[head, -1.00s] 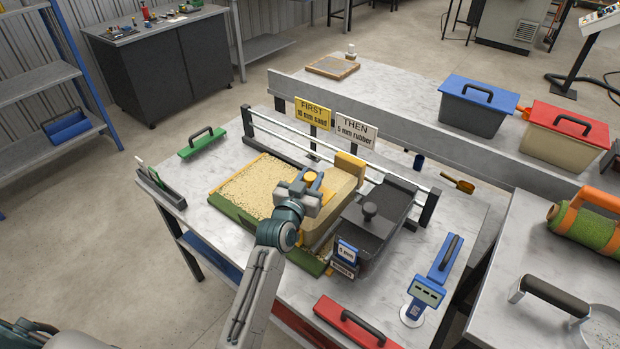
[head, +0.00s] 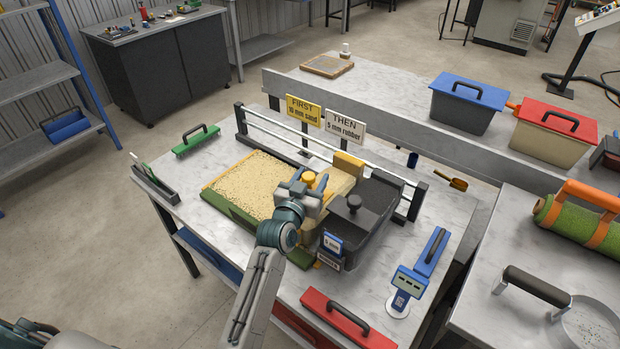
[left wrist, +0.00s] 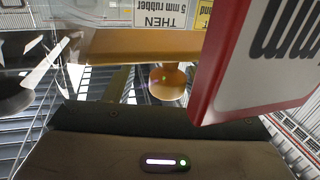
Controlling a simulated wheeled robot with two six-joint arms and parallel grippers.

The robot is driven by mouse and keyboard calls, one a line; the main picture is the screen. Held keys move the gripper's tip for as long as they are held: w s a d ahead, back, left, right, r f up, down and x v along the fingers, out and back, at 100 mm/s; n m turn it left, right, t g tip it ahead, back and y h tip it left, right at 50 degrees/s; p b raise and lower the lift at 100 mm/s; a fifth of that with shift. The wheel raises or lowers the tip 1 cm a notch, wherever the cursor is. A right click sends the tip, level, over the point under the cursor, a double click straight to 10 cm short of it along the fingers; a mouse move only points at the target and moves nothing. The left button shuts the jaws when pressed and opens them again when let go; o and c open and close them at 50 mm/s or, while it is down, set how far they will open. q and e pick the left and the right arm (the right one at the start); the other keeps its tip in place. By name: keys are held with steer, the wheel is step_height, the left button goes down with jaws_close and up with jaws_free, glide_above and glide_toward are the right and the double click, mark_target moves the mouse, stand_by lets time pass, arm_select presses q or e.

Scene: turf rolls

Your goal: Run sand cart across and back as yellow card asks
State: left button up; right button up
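The sand cart (head: 338,187) is a cream box with an orange knob (head: 309,178) and a yellow block at its back, on the right part of the sand bed. My left gripper (head: 308,188) is at the knob and appears shut on it; its fingertips are partly hidden. The knob also shows in the left wrist view (left wrist: 167,82). Left of the cart the granular bed (head: 252,185) is pale and grainy. The yellow card (head: 304,110) reads "FIRST 10 mm sand". The white card (head: 345,126) reads "THEN 5 mm rubber". My right gripper is not in view.
A dark rubber cart (head: 375,210) with a "5 mm" tag stands just right of the sand cart. Rails (head: 275,135) run behind.

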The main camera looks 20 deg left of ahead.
arm_select(q)
steer(key=shift+a, duration=0.1)
steer(key=shift+s+f, duration=0.1)
steer(key=shift+s, duration=0.25)
steer(key=s+b, duration=0.3)
steer(key=s, duration=0.7)
steer(key=shift+a, duration=0.35)
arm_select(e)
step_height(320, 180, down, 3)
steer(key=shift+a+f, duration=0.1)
arm_select(q)
steer(key=shift+r, duration=0.2)
